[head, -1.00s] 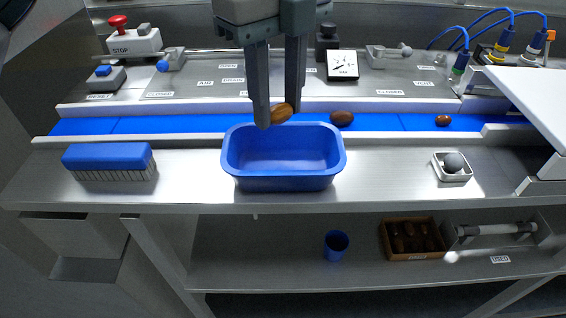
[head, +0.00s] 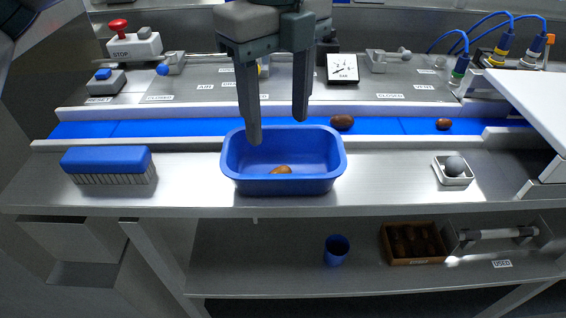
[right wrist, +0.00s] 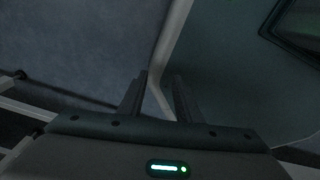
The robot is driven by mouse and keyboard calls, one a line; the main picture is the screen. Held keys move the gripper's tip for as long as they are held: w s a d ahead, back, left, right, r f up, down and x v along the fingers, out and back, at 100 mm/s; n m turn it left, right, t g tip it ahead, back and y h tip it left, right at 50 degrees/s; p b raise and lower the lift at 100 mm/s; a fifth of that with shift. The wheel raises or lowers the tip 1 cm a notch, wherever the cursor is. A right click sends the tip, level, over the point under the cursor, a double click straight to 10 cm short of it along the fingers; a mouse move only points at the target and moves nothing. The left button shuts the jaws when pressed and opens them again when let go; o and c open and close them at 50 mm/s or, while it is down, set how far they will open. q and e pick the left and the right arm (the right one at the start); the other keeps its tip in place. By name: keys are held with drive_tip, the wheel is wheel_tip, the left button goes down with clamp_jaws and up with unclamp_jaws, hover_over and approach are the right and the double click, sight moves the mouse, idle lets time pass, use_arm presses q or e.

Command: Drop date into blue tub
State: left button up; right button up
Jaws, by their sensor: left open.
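The blue tub (head: 284,186) stands on the steel bench in front of the conveyor in the head view. A brown date (head: 281,170) lies on the tub floor, its lower part hidden by the front wall. My left gripper (head: 277,130) is above the tub, open and empty, with its fingers spread. Two more dates lie on the blue belt, one behind the tub's right corner (head: 342,122) and one farther right (head: 443,124). My right gripper (right wrist: 160,75) shows in the right wrist view, its fingers apart with nothing between them.
A blue brush (head: 107,160) lies left of the tub. A small white dish with a grey ball (head: 455,166) is at the right. The red stop button (head: 118,26) stands behind the belt. The bench between tub and dish is clear.

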use_arm(q)
drive_tip(key=shift+r, duration=0.15)
wheel_tip(320, 180, up, 17)
drive_tip(key=b, duration=0.3)
drive_tip(key=shift+b, duration=0.35)
use_arm(e)
drive_tip(key=shift+t, duration=0.5)
drive_tip(key=w+f, duration=0.1)
drive_tip(key=w+a+f, duration=0.1)
drive_tip(key=w+f, duration=0.1)
drive_tip(key=shift+w+a, duration=0.15)
drive_tip(key=shift+a, duration=0.05)
drive_tip(key=shift+s, duration=0.2)
drive_tip(key=shift+s+d, duration=0.15)
drive_tip(key=shift+d, duration=0.15)
